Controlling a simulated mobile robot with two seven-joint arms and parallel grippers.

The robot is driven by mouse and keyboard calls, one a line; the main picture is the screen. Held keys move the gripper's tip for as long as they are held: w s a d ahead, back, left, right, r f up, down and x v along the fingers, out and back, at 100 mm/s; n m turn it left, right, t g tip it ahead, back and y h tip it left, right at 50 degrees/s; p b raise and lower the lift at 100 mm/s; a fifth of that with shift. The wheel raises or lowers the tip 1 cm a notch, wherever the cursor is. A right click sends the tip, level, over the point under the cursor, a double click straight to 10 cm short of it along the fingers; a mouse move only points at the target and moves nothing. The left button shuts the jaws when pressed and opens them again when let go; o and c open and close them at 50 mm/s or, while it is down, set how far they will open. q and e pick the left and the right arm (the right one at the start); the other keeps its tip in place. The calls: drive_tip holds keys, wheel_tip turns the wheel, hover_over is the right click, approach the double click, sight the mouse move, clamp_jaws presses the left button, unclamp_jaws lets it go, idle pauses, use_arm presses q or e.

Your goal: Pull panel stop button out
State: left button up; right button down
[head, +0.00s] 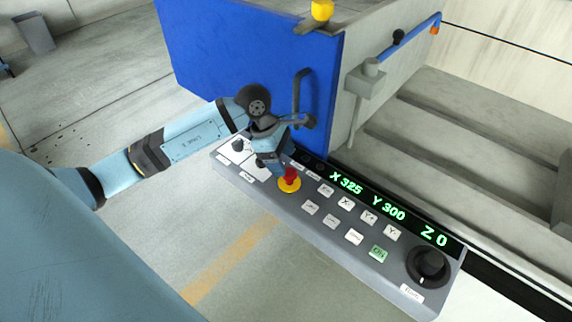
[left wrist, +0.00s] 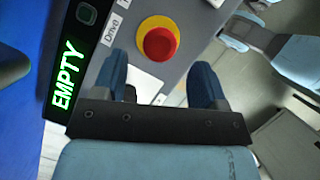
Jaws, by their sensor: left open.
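The panel stop button (head: 290,175) is a red knob on a yellow round base, set in the grey control panel (head: 318,232). In the left wrist view the red button (left wrist: 160,44) shows from above, beyond the fingertips and roughly in line with the gap between them. My left gripper (head: 278,167) is right beside the button in the head view, on its upper left side. In the left wrist view my left gripper (left wrist: 162,78) is open, with two blue fingers apart and nothing between them. My right gripper is not in view.
The panel has several white keys, a green key (head: 378,253), a black dial (head: 429,266) and a lit display (head: 388,210). A blue machine door (head: 240,45) with a dark handle (head: 299,92) stands close behind my left arm. Floor in front is clear.

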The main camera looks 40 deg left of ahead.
use_arm(q)
drive_tip(key=v, duration=1)
drive_tip(key=shift+r, duration=0.4)
drive_tip(key=shift+a, duration=0.1)
